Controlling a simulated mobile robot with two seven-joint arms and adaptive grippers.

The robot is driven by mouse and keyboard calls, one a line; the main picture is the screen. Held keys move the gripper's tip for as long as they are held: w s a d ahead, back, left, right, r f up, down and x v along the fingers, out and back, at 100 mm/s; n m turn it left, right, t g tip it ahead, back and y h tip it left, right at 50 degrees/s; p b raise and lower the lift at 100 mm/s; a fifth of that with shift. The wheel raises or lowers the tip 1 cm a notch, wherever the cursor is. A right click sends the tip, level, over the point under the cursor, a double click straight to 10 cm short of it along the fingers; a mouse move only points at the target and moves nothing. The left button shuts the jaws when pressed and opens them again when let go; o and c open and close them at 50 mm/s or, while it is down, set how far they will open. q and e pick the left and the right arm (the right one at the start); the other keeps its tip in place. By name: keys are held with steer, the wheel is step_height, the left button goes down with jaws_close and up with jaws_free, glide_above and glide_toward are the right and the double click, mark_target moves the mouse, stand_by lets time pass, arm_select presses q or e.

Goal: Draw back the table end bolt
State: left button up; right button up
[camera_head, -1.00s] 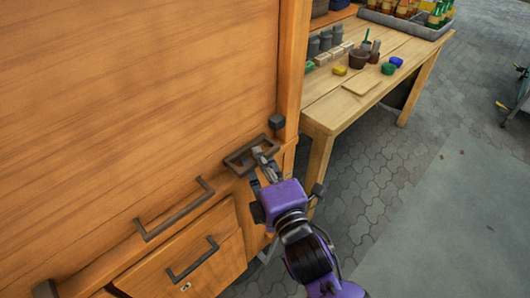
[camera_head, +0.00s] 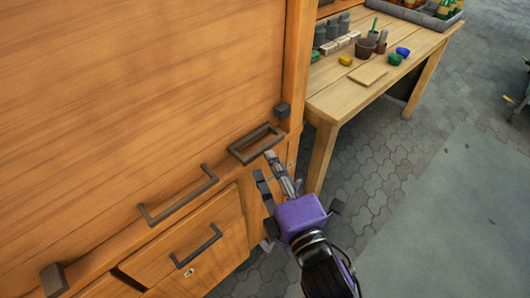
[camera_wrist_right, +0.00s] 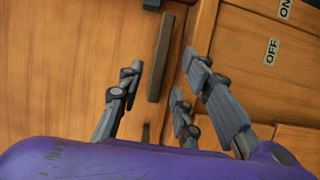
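The wooden cabinet (camera_head: 130,110) has a small dark block (camera_head: 282,110) at its end beside the table, which may be the bolt; I cannot tell for certain. Below it is a dark rectangular frame-shaped handle (camera_head: 256,143). My right gripper (camera_head: 267,166) is open and empty, just below and right of that handle, apart from it. In the right wrist view the fingers (camera_wrist_right: 160,90) are spread, with a dark upright bar (camera_wrist_right: 160,58) showing beyond the gap between them. My left gripper is not in view.
A second dark block (camera_head: 53,280) sits at the cabinet's left end. A long handle (camera_head: 180,196) and a drawer handle (camera_head: 197,246) are left of my gripper. The wooden table (camera_head: 400,60) with pots stands at the back right. Labels ON and OFF (camera_wrist_right: 271,51) show in the wrist view.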

steer(key=v, duration=0.5)
steer(key=shift+s+d, duration=0.15)
steer(key=shift+s, duration=0.25)
